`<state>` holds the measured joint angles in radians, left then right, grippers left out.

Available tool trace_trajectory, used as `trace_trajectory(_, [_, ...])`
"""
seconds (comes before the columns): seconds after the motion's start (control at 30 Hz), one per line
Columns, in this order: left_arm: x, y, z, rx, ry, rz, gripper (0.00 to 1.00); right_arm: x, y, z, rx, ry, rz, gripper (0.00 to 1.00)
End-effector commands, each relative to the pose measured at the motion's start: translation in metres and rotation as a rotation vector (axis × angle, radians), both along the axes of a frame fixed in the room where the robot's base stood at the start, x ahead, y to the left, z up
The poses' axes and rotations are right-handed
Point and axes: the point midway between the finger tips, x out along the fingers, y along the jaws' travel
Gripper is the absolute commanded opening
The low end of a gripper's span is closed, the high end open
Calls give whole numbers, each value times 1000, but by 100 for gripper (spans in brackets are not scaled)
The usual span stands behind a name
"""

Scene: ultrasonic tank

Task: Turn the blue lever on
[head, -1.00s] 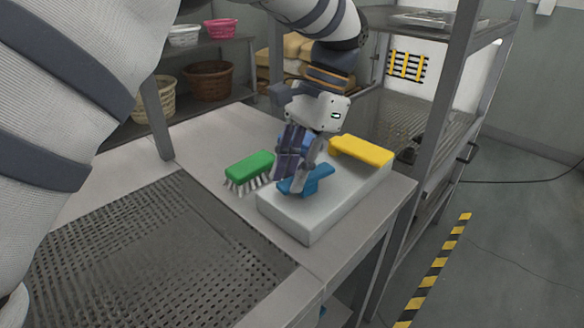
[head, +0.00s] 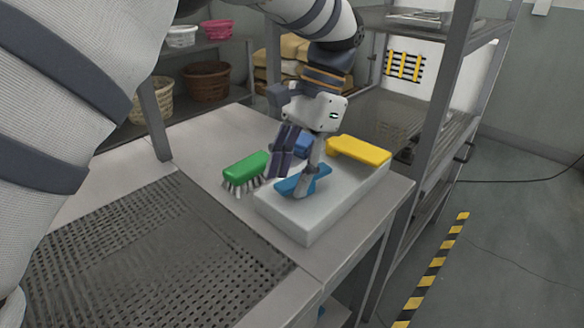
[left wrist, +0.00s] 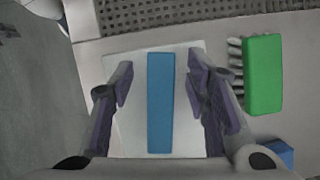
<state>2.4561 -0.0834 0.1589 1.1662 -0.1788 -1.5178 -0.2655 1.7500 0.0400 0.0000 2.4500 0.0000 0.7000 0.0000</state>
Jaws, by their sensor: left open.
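The blue lever (head: 319,178) lies on top of a white box (head: 285,217), which stands on the metal table. My left gripper (head: 292,174) is open above the box, and its fingers partly cover the lever in the head view. In the left wrist view, the blue lever (left wrist: 160,105) runs lengthwise between the spread fingers of the left gripper (left wrist: 160,82), with a gap on each side. I cannot tell how high the fingertips are relative to the lever. My right gripper is out of view.
A yellow piece (head: 358,149) lies at the box's far end. A green brush (head: 245,168) stands left of the box. A small blue object (head: 303,145) is partly hidden behind my gripper. A perforated metal surface (head: 140,255) lies at front left, and a shelf post (head: 446,110) rises at right.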

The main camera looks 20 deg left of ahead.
Motion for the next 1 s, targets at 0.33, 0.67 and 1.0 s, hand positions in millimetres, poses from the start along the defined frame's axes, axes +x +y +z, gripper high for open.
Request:
trace_trajectory(0.33, [22,-12,56,0,-2,0,43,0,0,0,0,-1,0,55])
trace_trajectory(0.67, [25,-14,68,-1,0,0,43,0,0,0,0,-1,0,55])
trace_trajectory(1.0, [25,-14,68,0,0,0,43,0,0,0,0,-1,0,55])
